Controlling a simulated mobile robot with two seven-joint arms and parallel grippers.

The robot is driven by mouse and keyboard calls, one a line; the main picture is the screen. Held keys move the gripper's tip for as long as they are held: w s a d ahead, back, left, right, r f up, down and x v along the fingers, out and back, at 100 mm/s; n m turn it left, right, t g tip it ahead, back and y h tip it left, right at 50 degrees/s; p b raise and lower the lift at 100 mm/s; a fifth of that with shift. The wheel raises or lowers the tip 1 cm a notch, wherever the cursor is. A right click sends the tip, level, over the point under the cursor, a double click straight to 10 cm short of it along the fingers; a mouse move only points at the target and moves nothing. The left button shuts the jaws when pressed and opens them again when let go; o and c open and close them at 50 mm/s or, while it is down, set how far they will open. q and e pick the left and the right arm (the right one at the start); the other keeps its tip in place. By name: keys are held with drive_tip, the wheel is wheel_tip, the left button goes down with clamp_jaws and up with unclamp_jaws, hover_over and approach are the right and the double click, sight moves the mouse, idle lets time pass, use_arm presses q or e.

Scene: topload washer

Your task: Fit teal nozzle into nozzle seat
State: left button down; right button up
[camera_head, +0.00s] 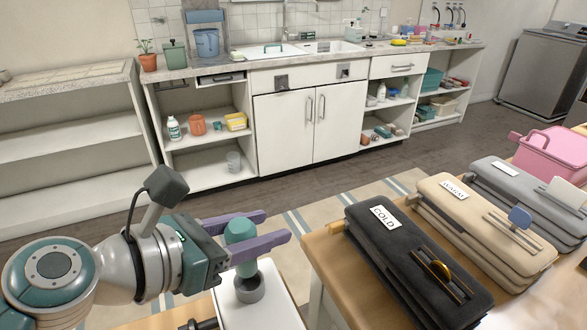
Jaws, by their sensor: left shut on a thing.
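The teal nozzle (240,231) is between the purple fingers of my left gripper (272,227), which is shut on it. The nozzle is upright, its narrower lower part pointing down below the fingers. A dark grey round nozzle seat (250,291) stands directly under it on a white panel (278,312). The nozzle's lower end meets the top of the seat in the picture; I cannot tell whether it is inside or just above. My right gripper is not in view.
A wooden table (336,274) to the right holds a black COLD case (395,278), a beige WARM case (450,200), a grey case (497,177) and a pink basket (552,152). A cabinet counter with a sink (268,56) runs along the back. Floor lies clear between.

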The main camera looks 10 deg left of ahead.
use_arm(q)
drive_tip(key=shift+f+b, duration=0.3)
drive_tip(key=shift+f, duration=0.3)
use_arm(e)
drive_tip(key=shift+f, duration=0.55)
use_arm(q)
drive_tip(key=shift+p, duration=0.45)
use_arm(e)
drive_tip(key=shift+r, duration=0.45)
use_arm(q)
drive_tip(key=shift+f+b, duration=1.6)
drive_tip(key=shift+f, duration=0.25)
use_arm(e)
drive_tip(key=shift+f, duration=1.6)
use_arm(q)
drive_tip(key=shift+c, duration=1.6)
unclamp_jaws()
drive_tip(key=p+v, duration=0.2)
drive_tip(key=v, duration=0.8)
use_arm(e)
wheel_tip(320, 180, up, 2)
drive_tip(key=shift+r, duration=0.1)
